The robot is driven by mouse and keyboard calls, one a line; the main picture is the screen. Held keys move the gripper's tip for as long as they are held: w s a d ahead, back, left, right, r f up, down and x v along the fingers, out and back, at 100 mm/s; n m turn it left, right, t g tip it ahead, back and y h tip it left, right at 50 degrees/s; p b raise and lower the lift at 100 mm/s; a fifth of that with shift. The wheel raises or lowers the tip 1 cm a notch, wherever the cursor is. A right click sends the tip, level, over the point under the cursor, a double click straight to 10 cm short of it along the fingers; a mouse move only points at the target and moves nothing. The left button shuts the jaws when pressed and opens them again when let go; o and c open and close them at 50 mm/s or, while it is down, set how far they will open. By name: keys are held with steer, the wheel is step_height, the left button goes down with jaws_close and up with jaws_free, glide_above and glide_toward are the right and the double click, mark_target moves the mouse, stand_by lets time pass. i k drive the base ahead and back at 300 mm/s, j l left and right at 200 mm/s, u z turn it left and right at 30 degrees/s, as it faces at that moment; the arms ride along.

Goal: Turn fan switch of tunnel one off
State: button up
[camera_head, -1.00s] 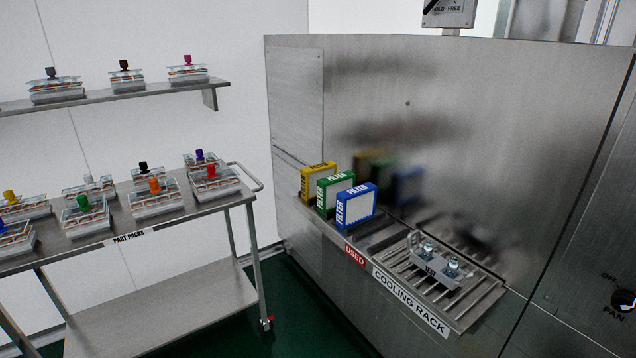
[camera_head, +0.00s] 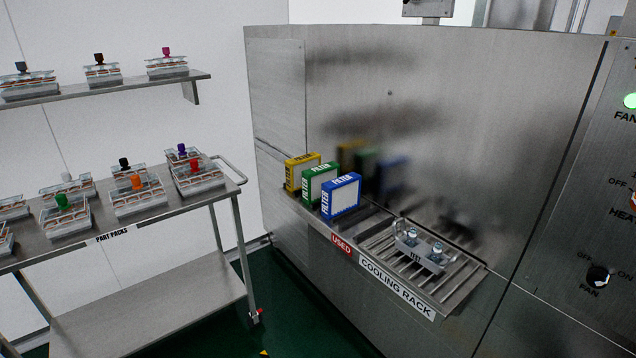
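The fan switch (camera_head: 598,277) is a black round knob with a white mark, low on the steel panel at the right edge. It has OFF to its upper left, ON to its right and FAN below; its exact setting is too small to tell. A lit green fan lamp (camera_head: 631,101) sits higher on the same panel, partly cut off by the picture edge. No tunnel number is readable. My gripper is not in view.
A cooling rack (camera_head: 447,303) juts from the steel machine, with a metal part (camera_head: 421,250) on it. Yellow, green and blue filter boxes (camera_head: 341,196) stand to its left. A cart (camera_head: 150,299) with part packs stands at left. Green floor shows between.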

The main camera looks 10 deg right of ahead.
mark_target(598, 277)
steer(key=z, duration=1.3)
